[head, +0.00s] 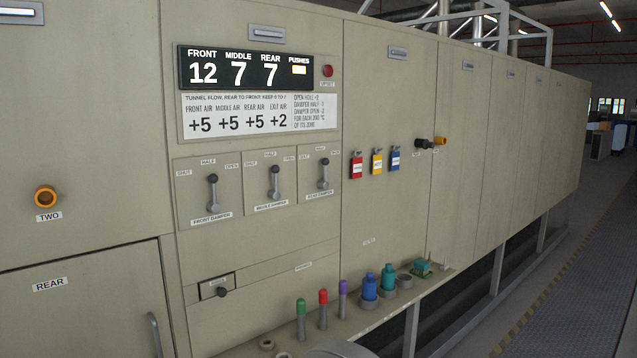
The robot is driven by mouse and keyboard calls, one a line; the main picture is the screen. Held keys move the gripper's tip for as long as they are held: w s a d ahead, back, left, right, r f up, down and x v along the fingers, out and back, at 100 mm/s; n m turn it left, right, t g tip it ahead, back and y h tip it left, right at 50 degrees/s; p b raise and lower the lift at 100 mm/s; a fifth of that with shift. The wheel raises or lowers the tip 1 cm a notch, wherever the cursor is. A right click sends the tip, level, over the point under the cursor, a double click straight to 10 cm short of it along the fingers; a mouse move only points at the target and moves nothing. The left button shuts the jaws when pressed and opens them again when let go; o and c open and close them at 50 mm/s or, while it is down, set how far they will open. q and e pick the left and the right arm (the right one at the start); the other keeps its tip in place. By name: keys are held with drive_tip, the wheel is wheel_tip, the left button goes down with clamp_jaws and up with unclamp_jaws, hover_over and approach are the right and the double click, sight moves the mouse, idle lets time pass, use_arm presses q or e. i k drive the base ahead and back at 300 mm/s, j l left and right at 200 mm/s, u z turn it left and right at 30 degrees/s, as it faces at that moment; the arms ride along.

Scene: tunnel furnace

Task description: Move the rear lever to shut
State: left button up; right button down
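The shut mark is at the plate's upper left; the mark at the upper right is too small to read clearly. The middle damper lever (275,182) and the front damper lever (213,193) also stand about upright. Neither of my grippers is in view.
The display (245,70) above reads front 12, middle 7, rear 7. Red, yellow and blue tags (377,163) hang right of the levers. A ledge below holds coloured-top pegs (323,310) and blue and teal bottles (370,287). The panel before the levers is clear.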

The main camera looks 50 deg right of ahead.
sight(324, 184)
drive_tip(key=z, duration=1.7)
